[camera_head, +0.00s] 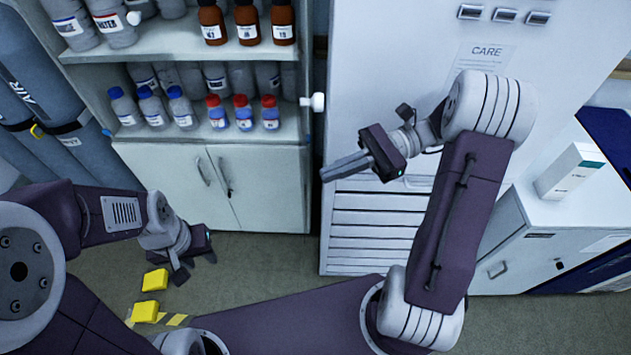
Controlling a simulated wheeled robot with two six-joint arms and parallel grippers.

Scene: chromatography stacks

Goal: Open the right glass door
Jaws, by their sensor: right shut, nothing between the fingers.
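The shelf cabinet (185,48) stands at the upper left, with bottles showing clearly on its shelves. A white knob (318,101) sticks out at its right edge, and another white knob (133,18) shows at the upper left. The glass itself is hard to make out, so I cannot tell how far the right door stands open. My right gripper (324,175) is shut and empty, pointing left, below the right knob in the picture and apart from it. My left gripper (197,268) hangs low before the lower cupboard, its fingers apart and empty.
Brown bottles (247,24) and blue-capped bottles (152,106) stand on the shelves. A closed two-door cupboard (262,185) is below. A tall white unit (385,60) stands to the right. Yellow blocks (155,280) are near my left gripper. A white counter (540,220) is at right.

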